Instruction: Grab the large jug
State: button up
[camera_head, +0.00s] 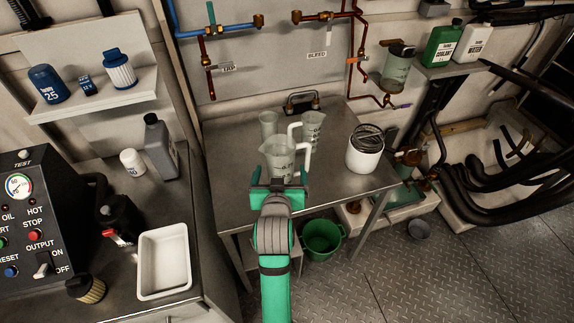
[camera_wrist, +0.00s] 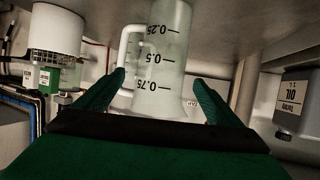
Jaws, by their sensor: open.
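Three clear measuring jugs stand on the metal table. The front jug (camera_head: 278,161) looks largest and has a pale handle on its right. A second jug (camera_head: 313,126) with a handle stands behind it at right, and a smaller one (camera_head: 268,123) behind at left. My gripper (camera_head: 279,177) is open at the near side of the front jug. In the wrist view, which is upside down, the jug (camera_wrist: 160,65) with its printed scale shows between and beyond my open fingers (camera_wrist: 158,78). Its handle is at left. I cannot tell whether the fingers touch it.
On the table (camera_head: 235,190), a white bucket (camera_head: 365,152) stands right of the jugs. A tap (camera_head: 301,98) and pipes are at the wall behind. A green bucket (camera_head: 322,238) is below. The left bench holds a white tray (camera_head: 163,261) and grey bottle (camera_head: 160,147).

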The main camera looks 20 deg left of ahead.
jog(key=x, duration=0.7)
jog(key=shift+w+a+f, duration=0.2)
jog(key=shift+w, duration=0.05)
jog(key=shift+s, duration=0.15)
jog(key=c, duration=1.2)
